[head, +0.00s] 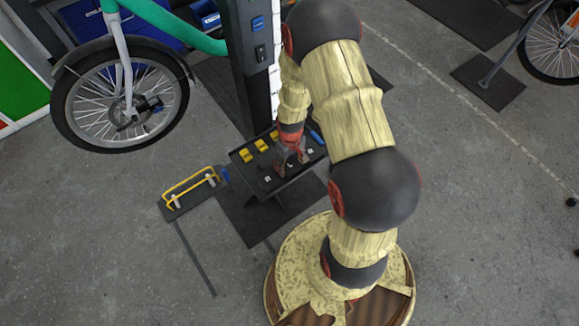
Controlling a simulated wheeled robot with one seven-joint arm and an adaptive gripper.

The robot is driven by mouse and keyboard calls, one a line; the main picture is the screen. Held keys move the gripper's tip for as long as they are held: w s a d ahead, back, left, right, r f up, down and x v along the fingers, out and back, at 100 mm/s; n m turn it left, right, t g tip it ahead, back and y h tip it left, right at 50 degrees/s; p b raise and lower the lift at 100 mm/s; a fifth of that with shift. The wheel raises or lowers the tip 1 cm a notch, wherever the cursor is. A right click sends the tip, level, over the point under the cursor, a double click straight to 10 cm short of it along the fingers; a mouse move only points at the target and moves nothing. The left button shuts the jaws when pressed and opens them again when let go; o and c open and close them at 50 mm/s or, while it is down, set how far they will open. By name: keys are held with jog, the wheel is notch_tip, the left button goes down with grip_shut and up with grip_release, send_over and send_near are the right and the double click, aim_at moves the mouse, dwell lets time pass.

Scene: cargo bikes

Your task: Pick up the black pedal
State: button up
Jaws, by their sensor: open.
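My gripper (291,160) is over the dark tray (290,184) of a small stand, with its red-and-brown fingers pointing down and apart. I see nothing held between them. The tray carries several small yellow pieces (261,146) along its back left and small white letter marks along its front. A black pedal cannot be made out clearly against the dark tray; the gripper and arm cover part of that area. Whether the fingers touch anything on the tray cannot be told.
A blue item (316,137) lies at the tray's right end. A dark post (250,70) rises behind the tray. A low plate with a yellow bar (188,187) stands left of the tray. The floor at right is mostly clear.

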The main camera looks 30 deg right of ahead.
jog(key=c, duration=0.3)
jog(key=c, duration=0.8)
